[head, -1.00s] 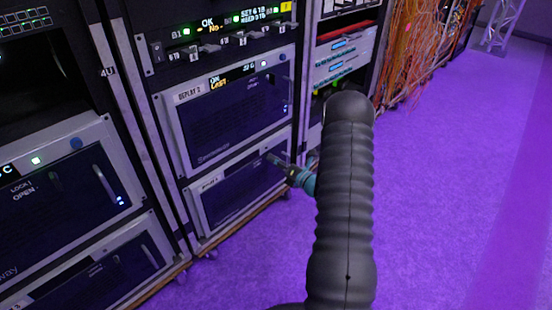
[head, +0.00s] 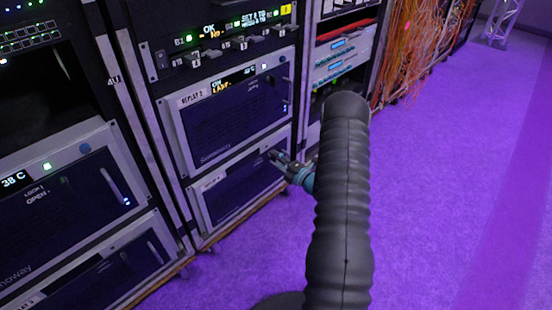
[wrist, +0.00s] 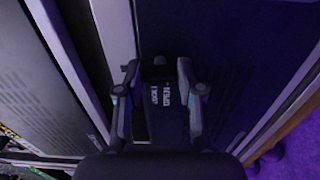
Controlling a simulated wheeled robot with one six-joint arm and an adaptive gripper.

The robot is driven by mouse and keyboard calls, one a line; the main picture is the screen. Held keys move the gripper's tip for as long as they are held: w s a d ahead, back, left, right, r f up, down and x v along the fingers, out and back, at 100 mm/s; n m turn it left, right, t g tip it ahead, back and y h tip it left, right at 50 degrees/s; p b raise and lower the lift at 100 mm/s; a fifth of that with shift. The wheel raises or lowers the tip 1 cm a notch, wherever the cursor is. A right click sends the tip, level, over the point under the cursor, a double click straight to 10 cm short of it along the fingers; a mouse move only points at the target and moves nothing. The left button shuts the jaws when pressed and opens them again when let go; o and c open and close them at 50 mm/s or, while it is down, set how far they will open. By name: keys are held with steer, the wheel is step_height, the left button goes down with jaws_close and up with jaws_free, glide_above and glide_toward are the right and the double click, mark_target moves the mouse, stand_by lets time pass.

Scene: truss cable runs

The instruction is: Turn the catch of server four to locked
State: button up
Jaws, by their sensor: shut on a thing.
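My gripper (head: 274,156) reaches the front of the lower server unit (head: 236,190) in the middle rack, near its upper right corner. The wrist view shows the two fingers (wrist: 157,70) on either side of a small dark catch (wrist: 158,73), shut on it. White lettering (wrist: 160,95) is beside the catch, too small to read surely. The catch is hidden by the fingers in the head view, and its turn position cannot be told. The lower unit's name label (head: 213,183) is too blurred to read.
Above sits a server labelled like REPLAY 2 (head: 230,120), with a lit display. Another rack with similar units (head: 60,200) stands at left. Orange cables (head: 425,40) hang at the back right. The purple floor (head: 450,180) at right is clear. My black arm covers the centre.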

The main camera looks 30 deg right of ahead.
stand_by(0.3)
steer(key=o, duration=1.2)
steer(key=shift+c, duration=0.2)
steer(key=v, duration=1.2)
